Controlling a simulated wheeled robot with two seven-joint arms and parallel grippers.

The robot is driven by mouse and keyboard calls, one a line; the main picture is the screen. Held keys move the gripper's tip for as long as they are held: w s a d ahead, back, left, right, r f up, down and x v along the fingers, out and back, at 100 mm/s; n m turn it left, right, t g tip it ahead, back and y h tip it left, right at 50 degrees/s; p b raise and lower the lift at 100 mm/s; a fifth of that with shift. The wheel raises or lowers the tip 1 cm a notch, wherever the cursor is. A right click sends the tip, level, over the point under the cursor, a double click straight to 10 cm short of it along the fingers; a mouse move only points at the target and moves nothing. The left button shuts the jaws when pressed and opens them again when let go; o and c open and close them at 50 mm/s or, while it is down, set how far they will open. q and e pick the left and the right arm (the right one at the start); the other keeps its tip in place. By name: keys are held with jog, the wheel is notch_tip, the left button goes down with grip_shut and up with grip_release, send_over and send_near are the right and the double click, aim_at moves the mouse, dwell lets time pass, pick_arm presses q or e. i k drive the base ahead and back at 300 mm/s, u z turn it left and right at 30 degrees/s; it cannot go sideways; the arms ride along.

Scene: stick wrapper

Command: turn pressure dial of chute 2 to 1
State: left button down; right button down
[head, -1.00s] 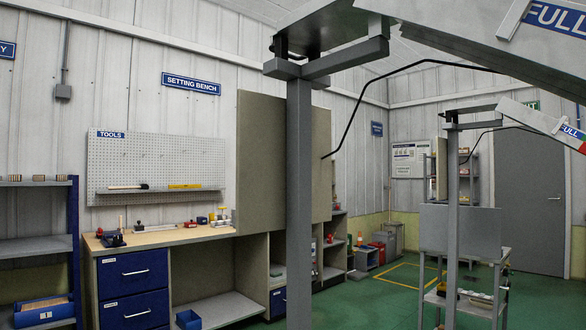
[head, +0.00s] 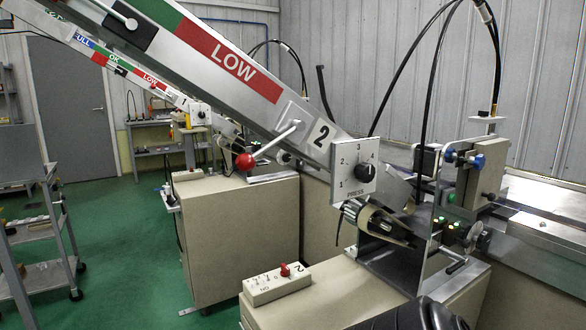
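In the head view, chute 2 (head: 243,80) slopes down from upper left to lower right, with a black "2" label (head: 321,133) near its lower end. Its pressure dial (head: 366,172) is a black round knob on a white plate (head: 343,187) marked PRESS, with numbers 1 to 4 around it. The 1 is at lower left and the 4 at upper right. The knob's light pointer mark seems to be on its right side, near the 4, but is too small to read surely. Neither gripper shows, and nothing touches the dial.
A lever with a red ball (head: 244,161) sticks out below the chute. A switch box (head: 277,284) marked 2 stands on the beige cabinet (head: 330,298). Rollers (head: 380,222) and a clear upright panel sit below the dial. Another chute (head: 150,86) is behind. Green floor at left is partly clear.

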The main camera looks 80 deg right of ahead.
aim_at(364, 171)
jog(key=z, duration=2.7)
jog(key=k, duration=0.5)
jog(key=u, duration=1.75)
jog(key=i, duration=1.35)
jog(key=z, duration=1.85)
